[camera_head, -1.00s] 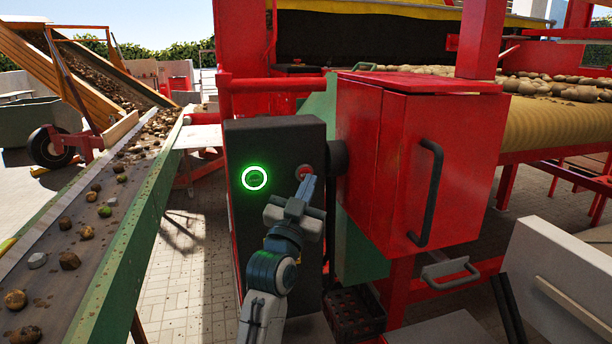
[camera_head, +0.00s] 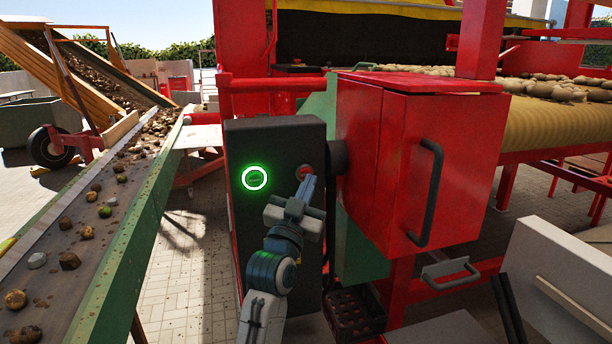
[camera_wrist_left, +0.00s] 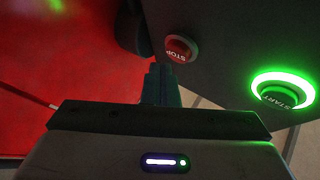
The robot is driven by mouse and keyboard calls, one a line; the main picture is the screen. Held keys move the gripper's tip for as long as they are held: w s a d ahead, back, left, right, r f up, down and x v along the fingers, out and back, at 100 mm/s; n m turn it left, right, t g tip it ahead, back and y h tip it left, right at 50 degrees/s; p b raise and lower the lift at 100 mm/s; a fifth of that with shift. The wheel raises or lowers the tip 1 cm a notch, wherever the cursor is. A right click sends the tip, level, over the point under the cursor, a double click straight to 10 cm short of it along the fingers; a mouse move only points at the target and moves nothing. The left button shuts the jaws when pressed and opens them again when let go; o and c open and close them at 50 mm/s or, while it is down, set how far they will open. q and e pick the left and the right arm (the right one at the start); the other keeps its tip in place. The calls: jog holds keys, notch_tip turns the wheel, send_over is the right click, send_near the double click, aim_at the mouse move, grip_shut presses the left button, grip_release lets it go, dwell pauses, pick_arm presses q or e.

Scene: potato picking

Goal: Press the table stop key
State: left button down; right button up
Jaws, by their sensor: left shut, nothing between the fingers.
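The dark control box (camera_head: 275,150) stands in the middle of the head view. On its face are a red stop key (camera_head: 304,171) at the right and a start key (camera_head: 255,178) with a lit green ring at the left. My left gripper (camera_head: 307,186) is shut and empty, its tips at the lower edge of the stop key. In the left wrist view the stop key (camera_wrist_left: 180,48), marked STOP, is just beyond the shut fingertips (camera_wrist_left: 160,72). The start key (camera_wrist_left: 283,95) shows at the right there. I cannot tell whether the tips touch the stop key. My right gripper is not seen.
A red cabinet (camera_head: 390,160) with a black handle stands close to the right of the box. A sloped conveyor (camera_head: 75,235) with potatoes and clods runs along the left. A black crate (camera_head: 355,312) sits on the paving below.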

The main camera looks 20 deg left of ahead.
pick_arm(q)
jog(key=shift+w+a, duration=0.3)
jog(key=shift+w, duration=0.05)
jog(key=shift+w+a, duration=0.2)
jog(key=shift+w, duration=0.15)
dwell(0.7)
jog(key=shift+s, duration=0.1)
jog(key=shift+s+d, duration=0.5)
jog(key=shift+s, duration=0.1)
dwell(0.3)
jog(key=s+d, duration=0.1)
jog(key=s, duration=0.1)
jog(key=s+d+b, duration=0.1)
jog(key=s, duration=0.1)
jog(key=shift+d, duration=0.4)
